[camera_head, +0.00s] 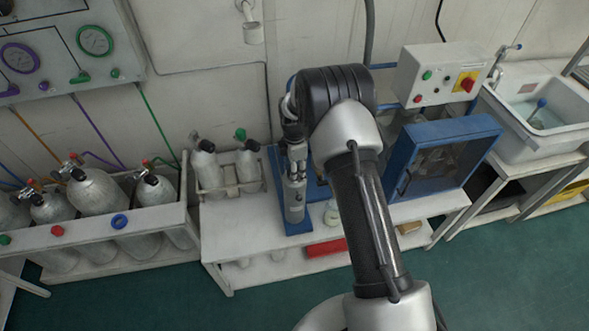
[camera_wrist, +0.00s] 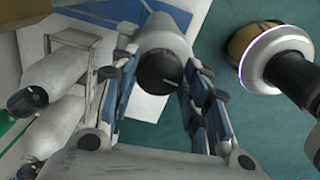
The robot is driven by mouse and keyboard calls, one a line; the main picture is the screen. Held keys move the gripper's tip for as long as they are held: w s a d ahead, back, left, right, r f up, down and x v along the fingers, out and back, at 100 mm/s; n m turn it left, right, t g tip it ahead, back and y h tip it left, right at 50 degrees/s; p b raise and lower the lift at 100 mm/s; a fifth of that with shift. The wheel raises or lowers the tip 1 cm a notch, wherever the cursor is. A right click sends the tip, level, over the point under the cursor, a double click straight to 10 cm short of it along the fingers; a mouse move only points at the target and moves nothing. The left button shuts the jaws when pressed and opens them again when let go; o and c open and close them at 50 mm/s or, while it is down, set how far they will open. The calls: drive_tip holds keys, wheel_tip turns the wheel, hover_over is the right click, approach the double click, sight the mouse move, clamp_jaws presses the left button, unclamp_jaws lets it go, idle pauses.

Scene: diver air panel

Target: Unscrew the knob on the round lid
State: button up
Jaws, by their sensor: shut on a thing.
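A pale grey upright cylinder (camera_head: 294,198) stands against a blue stand (camera_head: 298,226) on the white bench. In the wrist view a dark round knob (camera_wrist: 160,71) tops this light grey cylinder (camera_wrist: 164,35). My gripper (camera_wrist: 165,78) has one finger on each side of the knob and is shut on it. In the head view my gripper (camera_head: 292,140) points down over the cylinder's top, partly hidden by my wrist. The exact finger contact and the rim of the round lid are not clear.
Grey gas cylinders (camera_head: 156,188) stand in a rack at left. Two smaller bottles (camera_head: 248,165) stand in a holder just left of my gripper. A blue-framed box (camera_head: 447,160) is at right, below a control box (camera_head: 440,75). The green floor (camera_head: 490,265) in front is clear.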

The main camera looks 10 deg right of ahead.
drive_tip(key=shift+n, duration=0.4)
drive_tip(key=o, duration=1)
drive_tip(key=shift+o, duration=0.2)
wheel_tip(320, 180, up, 12)
idle(0.5)
